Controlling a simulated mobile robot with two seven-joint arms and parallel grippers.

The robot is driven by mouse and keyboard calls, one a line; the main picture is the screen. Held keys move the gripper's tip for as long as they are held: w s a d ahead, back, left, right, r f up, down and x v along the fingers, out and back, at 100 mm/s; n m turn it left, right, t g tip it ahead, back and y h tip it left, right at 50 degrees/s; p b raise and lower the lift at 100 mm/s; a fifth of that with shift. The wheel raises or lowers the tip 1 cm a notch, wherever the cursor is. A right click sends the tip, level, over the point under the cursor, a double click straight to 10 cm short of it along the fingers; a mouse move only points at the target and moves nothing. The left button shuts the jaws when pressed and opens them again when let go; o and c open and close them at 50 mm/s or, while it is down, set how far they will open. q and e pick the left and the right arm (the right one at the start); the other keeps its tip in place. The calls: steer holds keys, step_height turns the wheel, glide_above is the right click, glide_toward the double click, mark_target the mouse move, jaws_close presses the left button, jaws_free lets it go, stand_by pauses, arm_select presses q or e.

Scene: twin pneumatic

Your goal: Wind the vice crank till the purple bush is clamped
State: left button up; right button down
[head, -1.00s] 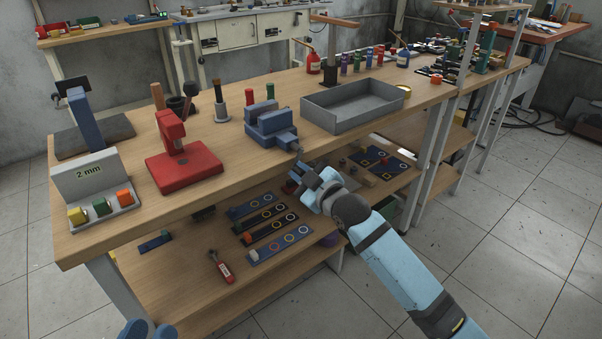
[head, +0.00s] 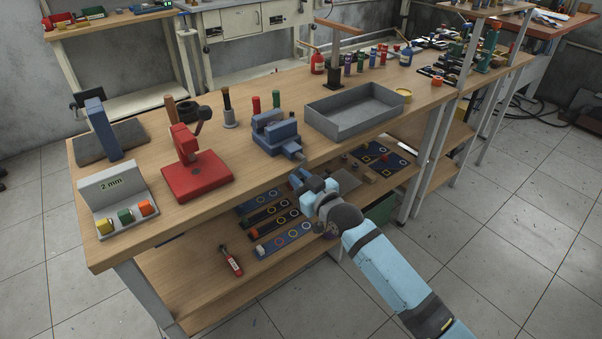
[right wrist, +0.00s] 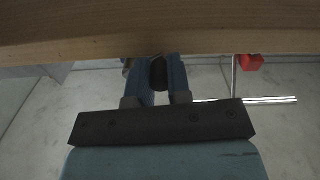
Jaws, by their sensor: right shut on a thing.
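The blue vice (head: 275,133) stands at the front edge of the bench, with its screw end facing the edge. I cannot make out the purple bush in its jaws. My right gripper (head: 299,179) is just off the bench edge below the vice's screw end. In the right wrist view, its two blue fingers (right wrist: 159,78) are shut on a dark rounded piece (right wrist: 158,72), which looks like the crank's handle. The rest of the crank is mostly hidden by the gripper and the bench edge. My left gripper is out of view.
A red press (head: 195,175) and a "2 mm" stand (head: 118,190) with coloured bushes are left of the vice. A grey tray (head: 355,112) is close on its right. The wooden bench edge (right wrist: 90,48) is right by the fingers. A lower shelf (head: 200,285) lies below.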

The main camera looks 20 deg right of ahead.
stand_by(0.3)
steer(key=c, duration=1.1)
jaws_free()
steer(key=shift+s, duration=0.1)
arm_select(q)
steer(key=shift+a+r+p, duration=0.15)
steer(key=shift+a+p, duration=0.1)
steer(key=shift+p, duration=0.9)
arm_select(e)
steer(key=v, duration=1.3)
steer(key=shift+s+d, duration=0.1)
steer(key=shift+s, duration=0.25)
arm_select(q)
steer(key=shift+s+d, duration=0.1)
